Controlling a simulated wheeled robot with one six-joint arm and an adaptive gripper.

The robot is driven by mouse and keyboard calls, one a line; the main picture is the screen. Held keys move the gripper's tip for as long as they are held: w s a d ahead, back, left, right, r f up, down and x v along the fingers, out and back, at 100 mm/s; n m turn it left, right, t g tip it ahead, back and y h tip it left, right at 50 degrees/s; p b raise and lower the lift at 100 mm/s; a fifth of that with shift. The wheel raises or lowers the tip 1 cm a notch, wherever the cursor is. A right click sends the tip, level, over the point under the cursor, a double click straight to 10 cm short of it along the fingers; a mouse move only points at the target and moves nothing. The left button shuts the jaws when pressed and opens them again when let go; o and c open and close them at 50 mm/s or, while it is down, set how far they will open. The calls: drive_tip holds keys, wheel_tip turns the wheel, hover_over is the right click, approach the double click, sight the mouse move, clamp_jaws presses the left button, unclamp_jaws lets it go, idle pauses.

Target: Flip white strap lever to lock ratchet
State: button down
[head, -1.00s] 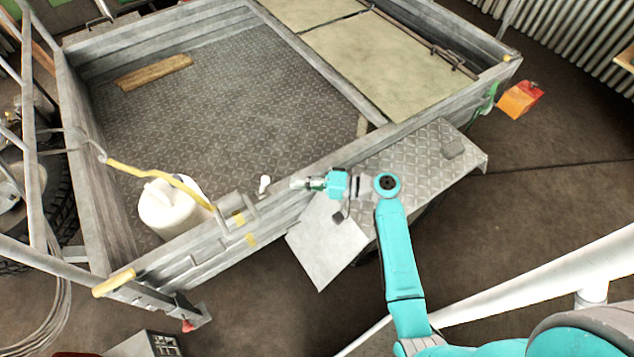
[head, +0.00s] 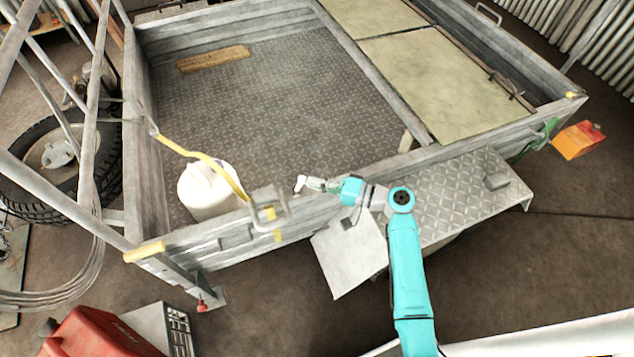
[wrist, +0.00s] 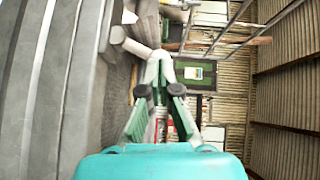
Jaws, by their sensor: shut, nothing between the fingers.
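The white strap lever (head: 300,183) is a small white piece at the top of the trailer's near side wall. In the wrist view a pale, bent lever-like bar (wrist: 132,43) lies just left of and beyond my fingertips. My gripper (head: 317,184) reaches left over the wall with its tips at the lever; touching or a tiny gap, I cannot tell. In the wrist view my gripper (wrist: 160,62) has its green fingers together, with nothing seen between them. A grey metal bracket, apparently the ratchet (head: 268,212), sits on the wall left of the lever, with a yellow strap (head: 205,160) running to it.
A white container (head: 205,195) stands inside the trailer behind the strap. A wooden plank (head: 213,58) lies on the trailer bed. A tread-plate fender (head: 460,195) and a flat grey plate (head: 350,255) are below my arm. A red can (head: 95,335) stands at the lower left.

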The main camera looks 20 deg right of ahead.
sight(302, 183)
drive_tip(key=shift+a+r+n+g+h, duration=0.3)
drive_tip(key=a+n+h, duration=0.1)
drive_tip(key=a+r+n+g+h, duration=0.1)
drive_tip(key=h, duration=0.1)
drive_tip(key=a+n+h, duration=0.1)
drive_tip(key=shift+a+r+g, duration=0.25)
drive_tip(key=shift+a+g, duration=0.05)
drive_tip(key=shift+d, duration=0.1)
idle(0.5)
drive_tip(key=shift+r, duration=0.1)
drive_tip(key=shift+r, duration=0.7)
